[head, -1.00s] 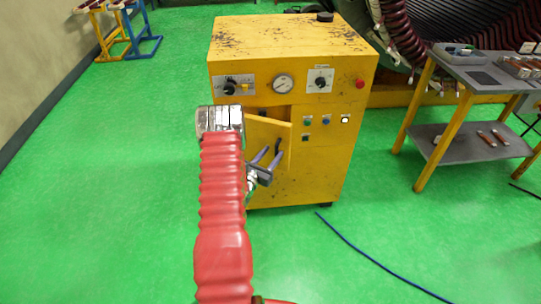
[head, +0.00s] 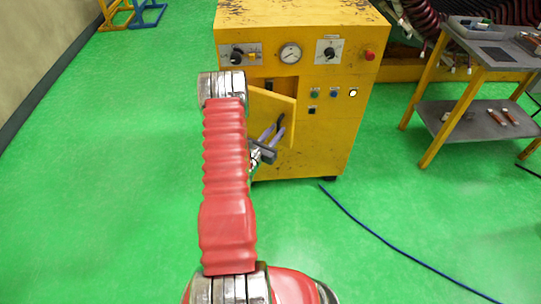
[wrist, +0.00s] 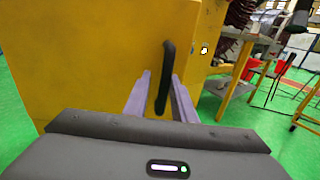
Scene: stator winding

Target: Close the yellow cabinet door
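The yellow cabinet (head: 330,130) stands ahead of me with its small yellow door (head: 272,108) swung open on the front. The door's dark handle (head: 281,122) shows just beyond my fingertips. In the wrist view the yellow door panel (wrist: 100,60) fills the left and middle, and the black upright handle (wrist: 165,78) stands between my two fingers. My gripper (wrist: 161,85) is open, one grey-purple finger on each side of the handle, with visible gaps. My gripper also shows in the head view (head: 275,132). My red arm hides the cabinet's lower left front.
A grey-topped table with yellow legs (head: 437,125) stands at the right with small parts on its shelves. A blue cable (head: 375,240) lies on the green floor at the right. Dark red coils stand behind.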

